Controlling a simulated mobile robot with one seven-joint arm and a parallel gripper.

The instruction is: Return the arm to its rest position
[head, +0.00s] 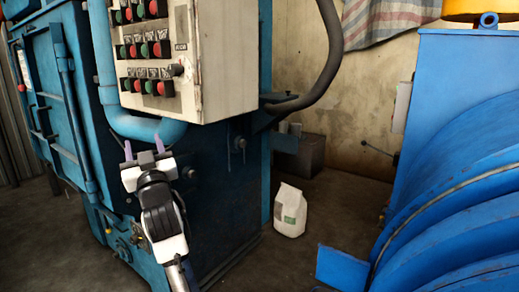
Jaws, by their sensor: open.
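My gripper (144,148) is at the end of my white and black arm, in the lower left of the head view. Its two pale purple fingers point up and stand apart, with nothing between them. It shows in front of the blue drum blaster machine (222,185), below the control box (222,60). The box has rows of green, red and black buttons. I cannot tell how far the fingers are from the blue pipe (115,110) behind them.
A white bag (290,210) stands on the floor right of the machine. A dark box (306,155) is behind it by the wall. A large blue ribbed machine part (460,210) fills the right side. Some bare floor (345,215) lies between.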

